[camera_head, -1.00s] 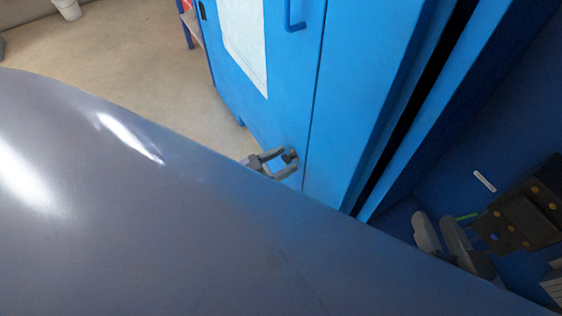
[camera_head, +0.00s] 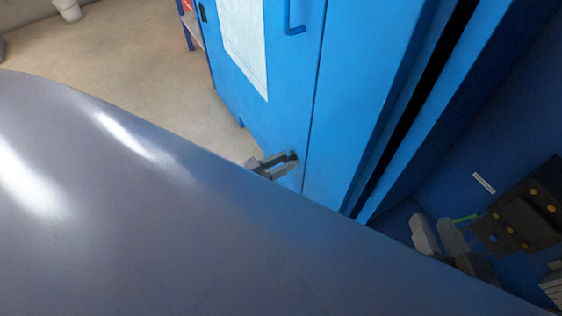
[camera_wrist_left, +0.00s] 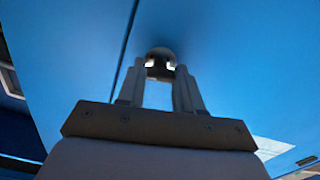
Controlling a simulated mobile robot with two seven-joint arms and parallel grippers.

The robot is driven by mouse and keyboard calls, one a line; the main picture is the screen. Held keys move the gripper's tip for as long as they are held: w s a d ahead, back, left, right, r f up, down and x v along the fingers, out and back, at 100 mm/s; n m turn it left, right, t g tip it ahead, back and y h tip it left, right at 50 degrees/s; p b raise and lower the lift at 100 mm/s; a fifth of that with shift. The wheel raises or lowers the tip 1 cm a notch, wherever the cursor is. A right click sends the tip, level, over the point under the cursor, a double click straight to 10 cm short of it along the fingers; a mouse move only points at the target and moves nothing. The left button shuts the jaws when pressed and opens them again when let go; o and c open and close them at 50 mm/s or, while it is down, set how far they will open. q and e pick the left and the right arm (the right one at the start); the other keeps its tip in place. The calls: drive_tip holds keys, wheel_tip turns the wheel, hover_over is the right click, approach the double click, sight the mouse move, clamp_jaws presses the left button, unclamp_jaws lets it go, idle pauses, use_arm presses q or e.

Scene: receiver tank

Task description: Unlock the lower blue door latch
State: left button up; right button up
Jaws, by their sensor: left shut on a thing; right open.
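The blue door (camera_head: 268,110) stands upright, with its vertical edge seam to the right of the latch. The lower latch (camera_head: 293,156) is a small dark round piece low on the door near that seam. My left gripper (camera_head: 285,163) is shut on it; in the left wrist view the fingertips (camera_wrist_left: 161,66) close on the dark latch (camera_wrist_left: 160,58), hiding part of it. My right gripper (camera_head: 440,238) is at the lower right, open and empty, in front of the dark blue interior.
A large grey curved surface (camera_head: 150,220) fills the lower left and hides much of the view. A blue handle (camera_head: 294,28) and a white sheet (camera_head: 245,45) are on the door above. A dark box with orange dots (camera_head: 520,212) is near my right gripper.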

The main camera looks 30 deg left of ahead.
use_arm(q)
drive_tip(key=n, duration=1.5)
drive_tip(key=shift+n, duration=0.4)
use_arm(e)
drive_tip(key=shift+w+r, duration=0.1)
use_arm(q)
drive_tip(key=o, duration=1)
drive_tip(key=shift+o, duration=0.2)
drive_tip(key=p+v, duration=0.1)
drive_tip(key=v, duration=0.6)
drive_tip(key=shift+p, duration=0.35)
use_arm(e)
drive_tip(key=shift+w+a+m+g+y, duration=0.1)
drive_tip(key=shift+a+m+g+y, duration=0.2)
drive_tip(key=shift+a, duration=0.3)
